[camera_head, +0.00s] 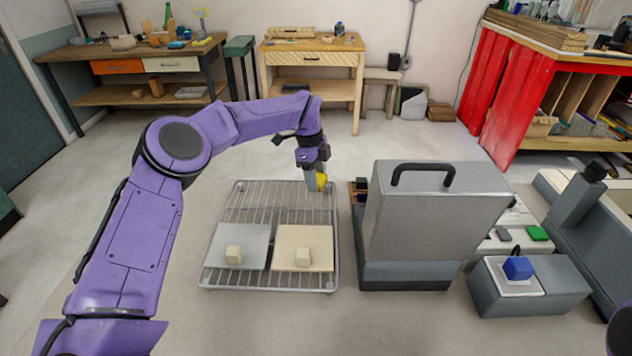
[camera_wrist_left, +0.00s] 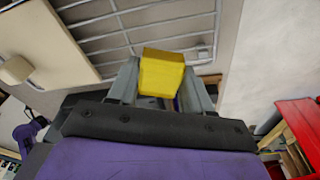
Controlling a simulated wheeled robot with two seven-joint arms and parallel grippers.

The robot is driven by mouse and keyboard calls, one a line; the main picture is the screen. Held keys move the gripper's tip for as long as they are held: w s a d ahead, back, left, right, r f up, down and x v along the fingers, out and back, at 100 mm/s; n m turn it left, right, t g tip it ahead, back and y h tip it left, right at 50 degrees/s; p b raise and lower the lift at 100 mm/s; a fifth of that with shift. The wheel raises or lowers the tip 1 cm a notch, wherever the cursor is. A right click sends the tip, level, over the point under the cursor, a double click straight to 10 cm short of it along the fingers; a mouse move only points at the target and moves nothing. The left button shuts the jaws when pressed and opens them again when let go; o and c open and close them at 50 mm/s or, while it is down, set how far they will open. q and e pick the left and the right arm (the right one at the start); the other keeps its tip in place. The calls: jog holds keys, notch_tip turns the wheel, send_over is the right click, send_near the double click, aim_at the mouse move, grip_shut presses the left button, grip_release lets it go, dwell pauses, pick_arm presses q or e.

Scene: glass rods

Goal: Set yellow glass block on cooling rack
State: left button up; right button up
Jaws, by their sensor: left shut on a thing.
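The yellow glass block (camera_head: 321,181) is held at the tip of my left gripper (camera_head: 316,182), over the far right part of the wire cooling rack (camera_head: 255,202). In the left wrist view the block (camera_wrist_left: 162,76) sits between the two grey fingers (camera_wrist_left: 160,85), which are shut on it. Bars of the rack (camera_wrist_left: 110,22) show behind it. I cannot tell whether the block touches the bars. My right gripper is not in view; only a bit of purple shows at the lower right edge.
On the rack's near half lie a grey plate (camera_head: 241,238) and a cream plate (camera_head: 304,238), each with a small pale knob. A large grey box with a black handle (camera_head: 430,215) stands right of the rack. A blue block (camera_head: 518,267) sits on a grey unit further right.

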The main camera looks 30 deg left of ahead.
pick_arm(q)
jog(key=f, duration=0.3)
jog(key=shift+w+a+f+p, duration=0.1)
jog(key=shift+w+f+p, duration=0.2)
jog(key=shift+f+p, duration=0.1)
jog(key=shift+s+f+b, duration=0.1)
jog(key=shift+f+b, duration=0.05)
jog(key=shift+b, duration=0.2)
jog(key=o, duration=1.1)
jog(key=shift+r+p, duration=0.3)
jog(key=shift+p, duration=0.05)
jog(key=shift+a+r, duration=0.1)
jog(key=shift+r, duration=0.2)
jog(key=r, duration=0.3)
jog(key=a+r+b, duration=0.1)
jog(key=r, duration=0.3)
jog(key=r+b, duration=0.1)
jog(key=r, duration=0.3)
jog(key=shift+a, duration=0.3)
